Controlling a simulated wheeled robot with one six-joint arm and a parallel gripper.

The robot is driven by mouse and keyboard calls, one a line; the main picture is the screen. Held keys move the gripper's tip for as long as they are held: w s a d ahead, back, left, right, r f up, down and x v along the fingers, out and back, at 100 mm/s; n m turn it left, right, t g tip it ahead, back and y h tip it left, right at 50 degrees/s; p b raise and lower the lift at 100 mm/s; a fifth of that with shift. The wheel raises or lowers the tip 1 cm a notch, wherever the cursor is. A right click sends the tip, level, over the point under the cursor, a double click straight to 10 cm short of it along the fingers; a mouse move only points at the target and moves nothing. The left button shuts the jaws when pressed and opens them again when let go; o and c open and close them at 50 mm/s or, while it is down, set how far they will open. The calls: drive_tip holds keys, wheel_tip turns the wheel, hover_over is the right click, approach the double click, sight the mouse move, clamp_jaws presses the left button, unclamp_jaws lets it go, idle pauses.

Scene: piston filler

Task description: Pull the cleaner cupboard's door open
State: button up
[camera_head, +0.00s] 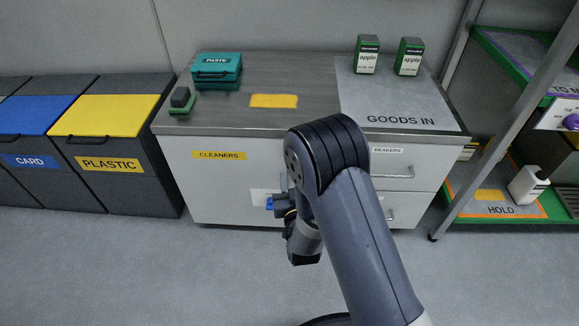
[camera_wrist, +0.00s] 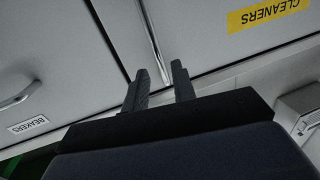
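The cleaner cupboard's door (camera_head: 222,182) is a pale grey panel under the counter with a yellow CLEANERS label; it looks shut. In the wrist view the door (camera_wrist: 215,55) appears upside down, with its long metal bar handle (camera_wrist: 152,40) along one edge. My gripper (camera_wrist: 160,68) is open, its two dark fingers apart with the end of the bar showing between them. I cannot tell whether the fingertips reach around the bar or stop short of it. In the head view my arm hides the handle and most of my gripper (camera_head: 275,203).
BEAKERS drawers (camera_head: 404,172) adjoin the door on the right. The counter (camera_head: 300,75) holds a teal PASTE case (camera_head: 216,67) and two apple cartons. Plastic and card bins (camera_head: 112,135) stand left, a shelf rack right. Floor in front is clear.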

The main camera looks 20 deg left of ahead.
drive_tip(key=x, duration=0.5)
drive_tip(key=shift+w+b, duration=0.2)
drive_tip(key=shift+b, duration=0.2)
drive_tip(key=shift+c, duration=0.5)
clamp_jaws()
